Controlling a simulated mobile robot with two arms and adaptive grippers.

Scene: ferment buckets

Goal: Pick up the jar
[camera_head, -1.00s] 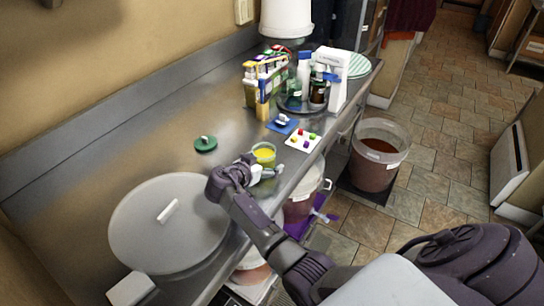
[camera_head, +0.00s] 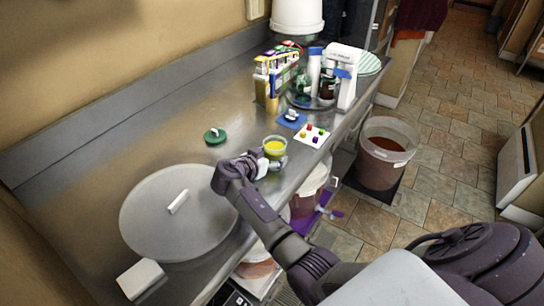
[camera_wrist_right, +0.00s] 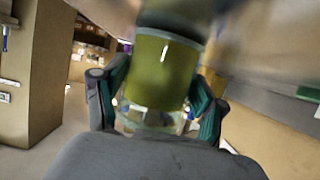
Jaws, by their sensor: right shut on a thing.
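The jar (camera_head: 275,146) is a small clear jar with yellow-green contents and an open top, near the front edge of the steel counter. My right gripper (camera_head: 268,164) is shut around its side. In the right wrist view the jar (camera_wrist_right: 160,70) fills the space between the two fingers, with a clear glass part towards the bottom of the picture. I cannot tell whether its base touches the counter. My left gripper is not in view.
A green lid (camera_head: 214,136) lies left of the jar. A blue mat (camera_head: 291,121) and a white card (camera_head: 313,136) lie behind it. A large round lid (camera_head: 150,217) covers the near counter. Buckets (camera_head: 380,155) stand below the front edge.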

